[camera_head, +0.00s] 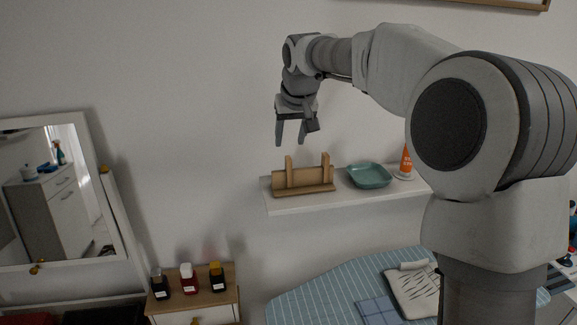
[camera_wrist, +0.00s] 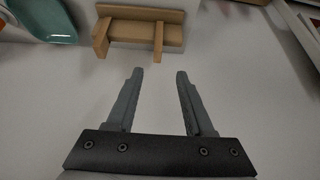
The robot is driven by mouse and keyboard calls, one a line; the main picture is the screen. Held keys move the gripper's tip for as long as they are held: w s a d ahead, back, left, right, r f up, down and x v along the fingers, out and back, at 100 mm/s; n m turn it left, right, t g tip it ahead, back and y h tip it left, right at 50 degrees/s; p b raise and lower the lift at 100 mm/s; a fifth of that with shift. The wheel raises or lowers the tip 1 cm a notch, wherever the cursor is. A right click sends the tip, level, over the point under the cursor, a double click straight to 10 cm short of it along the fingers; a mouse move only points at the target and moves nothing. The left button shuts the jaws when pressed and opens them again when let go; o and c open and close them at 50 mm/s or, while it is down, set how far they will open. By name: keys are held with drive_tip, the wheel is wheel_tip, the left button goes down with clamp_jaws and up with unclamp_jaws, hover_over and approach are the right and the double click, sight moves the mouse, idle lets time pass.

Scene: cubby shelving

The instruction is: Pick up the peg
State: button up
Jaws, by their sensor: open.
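A light wooden rack (camera_head: 306,178) with two upright posts stands on the white wall shelf (camera_head: 300,204). I cannot single out a separate loose peg; the posts are the only peg-like parts I see. The rack also shows at the top of the wrist view (camera_wrist: 132,30), beyond my fingertips. My gripper (camera_head: 290,138) is open and empty, pointing down above the rack in the head view. In the wrist view my two fingers (camera_wrist: 159,74) are spread with a clear gap, apart from the rack.
A teal dish (camera_head: 369,177) is right of the rack, also seen in the wrist view (camera_wrist: 47,22). An orange cone-shaped item (camera_head: 406,161) stands farther right. Below are a small cabinet with several bottles (camera_head: 188,279) and a striped bed (camera_head: 335,294). A mirror (camera_head: 62,205) hangs left.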

sight(287, 157)
drive_tip(key=p+x, duration=0.1)
drive_tip(key=x, duration=0.6)
drive_tip(key=shift+d+p+x, duration=0.15)
drive_tip(key=shift+p+x, duration=0.25)
drive_tip(key=shift+x, duration=0.9)
drive_tip(key=shift+d+p+x, duration=0.1)
drive_tip(key=shift+p+x, duration=0.3)
drive_tip(key=shift+x, duration=0.95)
drive_tip(key=shift+s, duration=0.1)
clamp_jaws()
